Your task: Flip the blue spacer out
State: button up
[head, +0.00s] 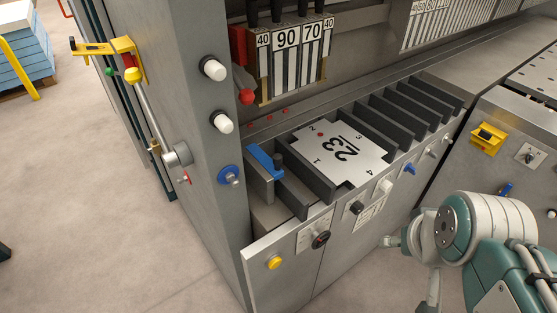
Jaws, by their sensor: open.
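The blue spacer (261,157) is a short blue bar at the left end of the machine bed. It lies along the top of a grey block, and a small dark part shows at its right end. My gripper (406,273) is low at the right, in front of the machine's front face. Its two pale fingers are spread apart with nothing between them. It is well to the right of the blue spacer, nearer to me, and not touching it. Part of the gripper is hidden behind my own arm.
A grey column (205,130) with knobs and a yellow-handled lever stands left of the spacer. Numbered tools (290,62) hang above. Knobs line the front face.

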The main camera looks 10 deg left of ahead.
aim_at(273, 167)
jog(key=i+u, duration=0.15)
jog(key=u, duration=0.75)
